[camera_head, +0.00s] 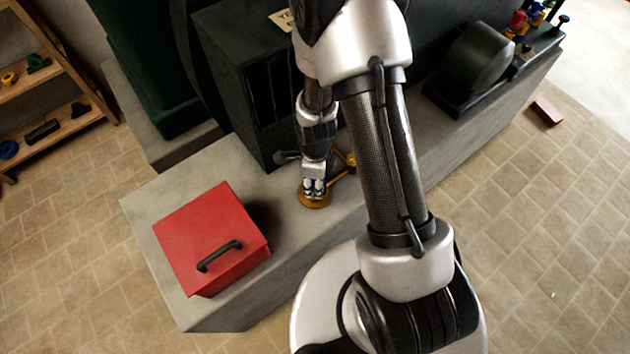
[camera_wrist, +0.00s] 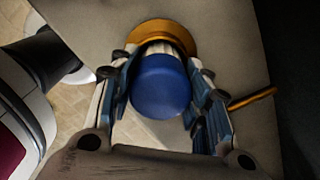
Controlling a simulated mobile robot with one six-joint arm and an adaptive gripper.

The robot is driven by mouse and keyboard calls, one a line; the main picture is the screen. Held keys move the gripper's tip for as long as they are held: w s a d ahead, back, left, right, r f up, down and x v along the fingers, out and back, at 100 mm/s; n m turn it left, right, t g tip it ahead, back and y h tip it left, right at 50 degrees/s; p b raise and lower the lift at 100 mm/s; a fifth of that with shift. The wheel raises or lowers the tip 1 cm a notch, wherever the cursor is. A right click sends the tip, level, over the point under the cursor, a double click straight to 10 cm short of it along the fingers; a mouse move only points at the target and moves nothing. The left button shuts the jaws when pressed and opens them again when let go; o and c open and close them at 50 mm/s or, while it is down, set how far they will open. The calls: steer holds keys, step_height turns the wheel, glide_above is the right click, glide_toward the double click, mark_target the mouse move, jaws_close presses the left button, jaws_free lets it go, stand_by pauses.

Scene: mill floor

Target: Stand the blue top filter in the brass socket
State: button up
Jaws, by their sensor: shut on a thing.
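The blue top filter shows in the wrist view as a round blue cap (camera_wrist: 160,86) on a pale body, between my two fingers. My gripper (camera_wrist: 164,100) is shut on it. The brass socket (camera_wrist: 190,32) is a round brass-coloured disc right behind the filter in that view. In the head view my gripper (camera_head: 314,190) is low over the brass socket (camera_head: 316,202) on the grey bench, pointing down. The filter is hidden there by my gripper. I cannot tell whether its lower end is inside the socket or just above it.
A red box (camera_head: 211,240) with a black handle stands on the bench (camera_head: 150,215) left of my gripper. A dark cabinet (camera_head: 240,80) stands close behind. A brass arm (camera_head: 345,165) runs from the socket. Shelves (camera_head: 50,85) stand far left, and a red block (camera_head: 547,112) lies on the floor.

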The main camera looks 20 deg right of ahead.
steer(key=shift+r, duration=0.1)
steer(key=o, duration=1.1)
step_height(320, 180, up, 12)
steer(key=p, duration=0.4)
steer(key=shift+f, duration=0.2)
steer(key=s+r+n+t, duration=0.25)
steer(key=r+n, duration=0.55)
steer(key=r, duration=0.4)
steer(key=s+r+n+t, duration=0.1)
steer(key=s+r+n, duration=0.3)
steer(key=r+n, duration=0.5)
steer(key=s+r+n+t, duration=0.1)
steer(key=s+r+n, duration=0.5)
steer(key=s+r, duration=0.1)
steer(key=shift+s+r, duration=0.3)
steer(key=shift+s, duration=0.5)
